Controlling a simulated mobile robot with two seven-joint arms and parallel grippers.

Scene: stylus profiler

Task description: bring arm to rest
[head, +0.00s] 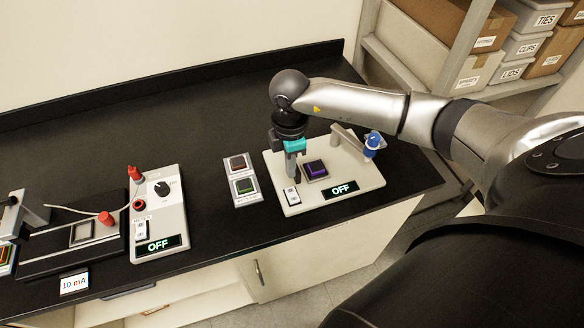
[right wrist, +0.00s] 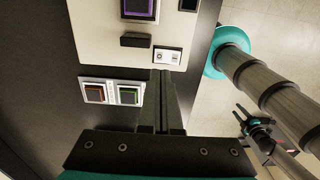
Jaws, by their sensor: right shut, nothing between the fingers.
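The stylus profiler is a white base plate (head: 361,178) with a purple sample block (head: 315,169), a stylus arm with a blue knob (head: 373,141), and a display (head: 341,189) reading OFF. A white rocker switch (head: 291,196) sits at its front left corner; it also shows in the right wrist view (right wrist: 167,56). My right gripper (head: 292,180) points down just above the switch, shut and empty; I cannot tell whether its tips touch it. In the right wrist view, what looks like my left gripper (right wrist: 244,116) is small and dark, its fingers unclear.
A red and green button panel (head: 241,179) is close left of the profiler. Further left stand a white control box (head: 161,215), also reading OFF, and a 10 mA card (head: 74,283). Shelves with bins (head: 485,70) rise at the right. The bench behind is bare.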

